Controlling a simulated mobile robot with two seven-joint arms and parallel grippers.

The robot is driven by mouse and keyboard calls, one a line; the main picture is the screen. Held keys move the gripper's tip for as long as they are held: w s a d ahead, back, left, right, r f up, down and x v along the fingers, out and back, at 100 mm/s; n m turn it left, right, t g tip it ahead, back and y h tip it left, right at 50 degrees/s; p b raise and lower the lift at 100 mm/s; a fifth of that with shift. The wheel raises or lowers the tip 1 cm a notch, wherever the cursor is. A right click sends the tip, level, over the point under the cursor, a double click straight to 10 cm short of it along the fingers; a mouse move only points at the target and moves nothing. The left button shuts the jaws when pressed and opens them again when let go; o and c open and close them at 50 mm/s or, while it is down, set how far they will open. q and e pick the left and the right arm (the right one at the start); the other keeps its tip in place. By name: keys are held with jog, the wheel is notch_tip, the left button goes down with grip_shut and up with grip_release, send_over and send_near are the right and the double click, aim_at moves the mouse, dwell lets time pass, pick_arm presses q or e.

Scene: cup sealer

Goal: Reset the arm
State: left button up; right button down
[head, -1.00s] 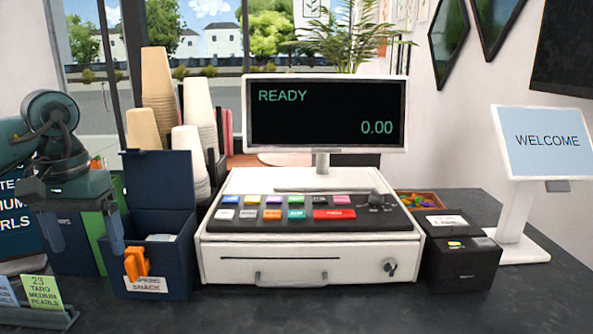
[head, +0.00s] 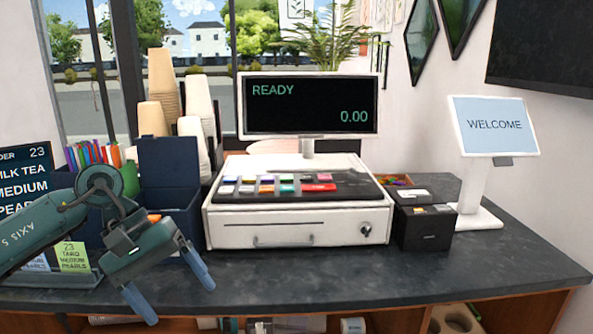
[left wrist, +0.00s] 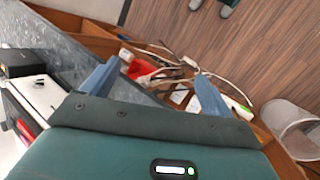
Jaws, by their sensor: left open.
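My left gripper (head: 168,289) is in the lower left of the head view, low over the counter's front edge. Its two blue fingers are spread apart with nothing between them. In the left wrist view the open fingers (left wrist: 150,88) point down past the counter's edge toward the lower shelf and the floor. My left arm (head: 50,232) comes in from the left edge. My right gripper is not in view.
A cash register (head: 296,222) stands mid-counter, with a black box printer (head: 424,225) and a WELCOME screen (head: 495,125) at right. A dark blue box (head: 168,165), stacked cups and a label holder (head: 65,279) are near my arm. The front counter (head: 400,275) is clear.

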pick_arm(q)
jog(key=s+d+f+n+t+h, duration=0.1)
jog(key=s+d+n+t+h, duration=0.1)
jog(key=d+n+h, duration=0.75)
jog(key=s+d+n+t+h, duration=0.25)
jog(key=d+n+h, duration=0.35)
jog(key=d+n, duration=0.55)
jog(key=w+a+f+n+t+y, duration=0.1)
jog(key=a+f+n+t+y, duration=0.45)
jog(key=n, duration=0.95)
jog(key=w+a+f+n+t+y, duration=0.1)
jog(key=a+f+n+t+y, duration=0.2)
jog(key=f+n+t+y, duration=0.8)
jog(key=s+a+f+n+g+y, duration=0.1)
jog(key=s+a+f+n+g, duration=0.4)
jog(key=n, duration=1.3)
jog(key=s+f+g, duration=0.4)
jog(key=s+f, duration=0.3)
jog(key=shift+s+a+f+p, duration=0.15)
jog(key=shift+s+a+p, duration=0.05)
jog(key=shift+s+p, duration=0.15)
jog(key=shift+w, duration=0.1)
jog(key=shift+c, duration=0.5)
